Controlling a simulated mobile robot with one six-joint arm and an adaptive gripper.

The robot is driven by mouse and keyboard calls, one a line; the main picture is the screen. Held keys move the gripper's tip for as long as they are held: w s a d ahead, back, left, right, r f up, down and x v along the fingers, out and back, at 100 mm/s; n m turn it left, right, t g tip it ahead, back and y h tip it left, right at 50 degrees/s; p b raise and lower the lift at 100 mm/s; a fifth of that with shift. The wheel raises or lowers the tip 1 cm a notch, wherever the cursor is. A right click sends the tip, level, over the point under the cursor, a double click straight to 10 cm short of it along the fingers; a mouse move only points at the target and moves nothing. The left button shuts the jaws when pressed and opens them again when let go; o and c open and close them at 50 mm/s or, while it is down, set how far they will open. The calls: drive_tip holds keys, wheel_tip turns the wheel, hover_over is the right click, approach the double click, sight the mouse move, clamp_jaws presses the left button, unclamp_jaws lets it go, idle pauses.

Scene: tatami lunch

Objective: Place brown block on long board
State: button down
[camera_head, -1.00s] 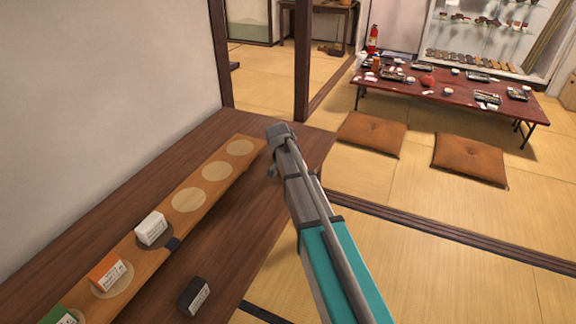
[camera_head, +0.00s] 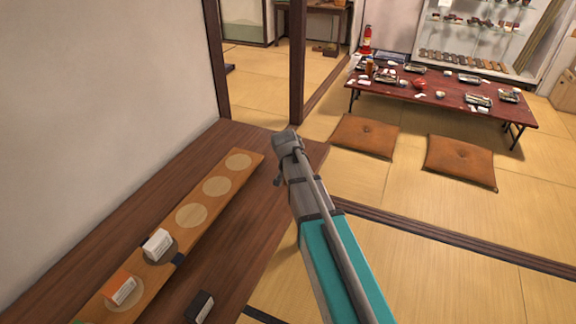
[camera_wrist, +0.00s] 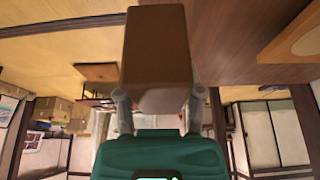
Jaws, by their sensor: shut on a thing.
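The brown block (camera_wrist: 157,50) fills the upper middle of the wrist view, held between the two fingers of my gripper (camera_wrist: 158,100). The block is hidden in the head view, where the end of my arm (camera_head: 285,146) is above the right edge of the dark table. The long board (camera_head: 210,215) lies diagonally on the table, left of my arm, with pale round spots along it. A white block (camera_head: 157,245) and an orange block (camera_head: 120,289) stand on its nearer spots. Three pale spots (camera_head: 238,162) toward the far end are bare. The board's end (camera_wrist: 292,42) shows at the right of the wrist view.
A black block (camera_head: 199,307) sits on the dark table (camera_head: 240,275), right of the board. A wall (camera_head: 90,110) borders the table at left. Beyond are a low red table (camera_head: 440,95) with dishes and two brown cushions (camera_head: 365,137) on tatami.

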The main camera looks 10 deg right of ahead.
drive_tip(key=s+d+r+p, duration=0.2)
drive_tip(key=s+r, duration=0.1)
drive_tip(key=s, duration=0.3)
drive_tip(key=shift+s, duration=0.2)
idle(0.9)
